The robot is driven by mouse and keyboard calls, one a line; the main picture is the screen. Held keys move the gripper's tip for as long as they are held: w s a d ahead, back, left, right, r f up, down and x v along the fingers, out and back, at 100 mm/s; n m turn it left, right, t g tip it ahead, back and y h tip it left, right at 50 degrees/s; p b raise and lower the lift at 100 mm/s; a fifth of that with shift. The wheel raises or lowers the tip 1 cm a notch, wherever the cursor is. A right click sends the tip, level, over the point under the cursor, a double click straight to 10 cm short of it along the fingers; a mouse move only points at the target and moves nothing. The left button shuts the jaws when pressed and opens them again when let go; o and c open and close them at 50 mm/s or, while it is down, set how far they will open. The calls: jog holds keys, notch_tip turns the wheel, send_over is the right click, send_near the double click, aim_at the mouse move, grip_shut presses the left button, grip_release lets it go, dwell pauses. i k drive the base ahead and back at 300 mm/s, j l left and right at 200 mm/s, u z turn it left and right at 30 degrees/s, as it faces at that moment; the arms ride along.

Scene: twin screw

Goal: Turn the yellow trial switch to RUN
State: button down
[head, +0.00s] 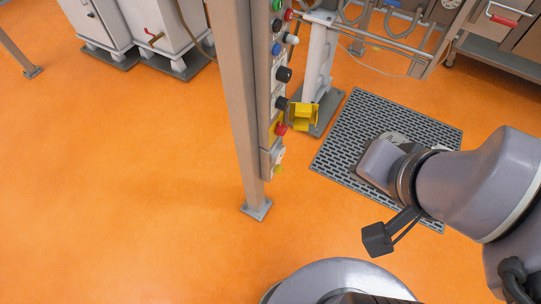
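A narrow upright control panel (264,75) is fixed to a grey post in the upper middle of the head view. I see it almost edge-on. A small yellow knob (279,169) sticks out from the small box at the panel's lower end; it may be the trial switch. Its labels and pointer direction cannot be read. My arm comes in from the right. A dark block on thin bars (378,239) shows below its wrist, to the right of the post and well apart from the panel. Separate fingertips cannot be made out, and nothing is visibly held.
A red button (281,129) and black knobs (283,75) protrude above the yellow knob. The grey post (238,100) stands on the floor. A yellow box (304,115) stands behind the panel. A floor grate (350,130) lies under my arm. The orange floor at left is clear.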

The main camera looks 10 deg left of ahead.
aim_at(278, 169)
jog(key=i+l+u, duration=0.1)
jog(key=i+u, duration=0.15)
jog(key=u, duration=0.15)
jog(key=i+l+u, duration=0.2)
jog(key=u, duration=0.15)
jog(key=i+l+u, duration=0.25)
jog(key=u, duration=0.15)
